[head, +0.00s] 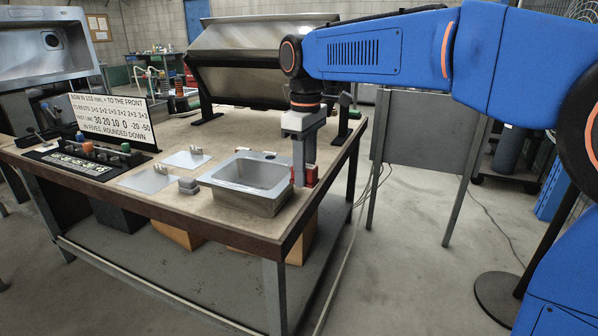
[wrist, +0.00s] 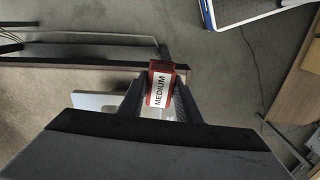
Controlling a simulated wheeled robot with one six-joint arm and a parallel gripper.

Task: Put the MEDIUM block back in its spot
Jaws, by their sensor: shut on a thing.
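The red MEDIUM block (wrist: 160,84) is between the fingers of my gripper (wrist: 163,105) in the wrist view, its white label facing the camera. In the head view my gripper (head: 302,180) points down at the right side of the sink, near the table's right edge. The red block (head: 310,176) shows there at the fingertips, partly hidden by them. The gripper is shut on it. I cannot tell whether the block touches the sink rim or the table. The block's spot cannot be told for sure.
A metal sink (head: 250,178) stands on the table (head: 232,118). A small grey block (head: 188,185) and two pale plates with small uprights (head: 148,180) lie left of it. A sign (head: 112,122) stands behind a dark strip with small coloured items (head: 92,152). A tilted metal panel (head: 255,55) stands behind.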

